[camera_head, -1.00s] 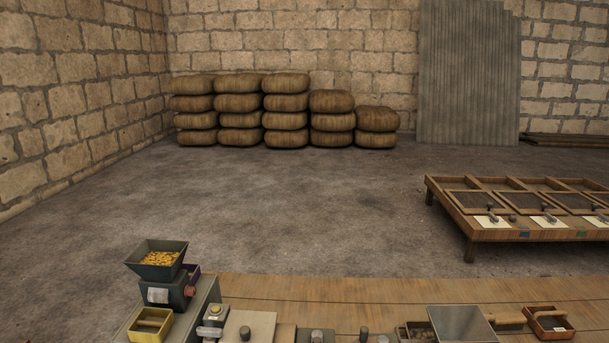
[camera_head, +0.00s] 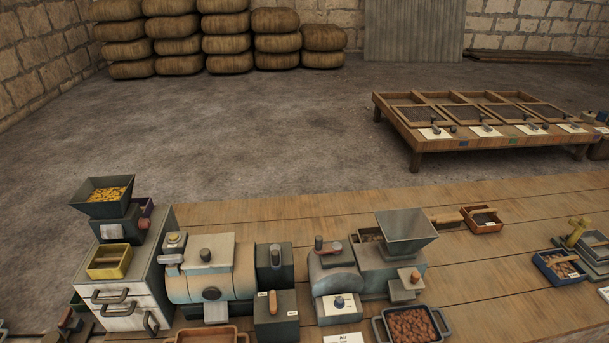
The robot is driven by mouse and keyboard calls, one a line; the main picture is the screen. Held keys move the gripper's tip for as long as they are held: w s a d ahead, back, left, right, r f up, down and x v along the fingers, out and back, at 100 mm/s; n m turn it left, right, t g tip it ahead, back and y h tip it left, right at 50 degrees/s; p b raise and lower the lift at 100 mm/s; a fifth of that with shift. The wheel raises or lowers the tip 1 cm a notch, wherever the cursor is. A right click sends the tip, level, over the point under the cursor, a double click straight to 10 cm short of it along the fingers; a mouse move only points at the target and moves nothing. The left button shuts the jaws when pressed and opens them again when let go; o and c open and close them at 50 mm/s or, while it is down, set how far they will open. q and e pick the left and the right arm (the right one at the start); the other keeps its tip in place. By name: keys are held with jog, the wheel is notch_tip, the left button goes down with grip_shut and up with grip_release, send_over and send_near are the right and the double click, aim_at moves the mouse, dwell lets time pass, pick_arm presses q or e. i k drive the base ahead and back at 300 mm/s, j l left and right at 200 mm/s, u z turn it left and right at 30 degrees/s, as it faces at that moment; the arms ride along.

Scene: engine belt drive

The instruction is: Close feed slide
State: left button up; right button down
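Two machines have a hopper where a feed slide could be; I cannot tell which part is the feed slide or how far it is open. The grey-green hopper (camera_head: 104,194) holding yellow grains sits on a dark box (camera_head: 122,225) with a white plate and a reddish knob (camera_head: 145,207), at the left. The grey metal hopper (camera_head: 406,228) stands on a grey-green machine (camera_head: 375,272) right of centre. A small block with a knob (camera_head: 407,282) is at that machine's front. Neither of my grippers shows.
A drum-shaped machine (camera_head: 212,270) and dark lever boxes (camera_head: 275,266) stand between the hoppers on the plank table (camera_head: 480,270). A dark tray of reddish-brown lumps (camera_head: 410,325) is at the front. Bare planks lie right of it. A low wooden rack (camera_head: 440,140) stands beyond.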

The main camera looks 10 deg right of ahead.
aim_at(411, 279)
jog(key=z, duration=1.15)
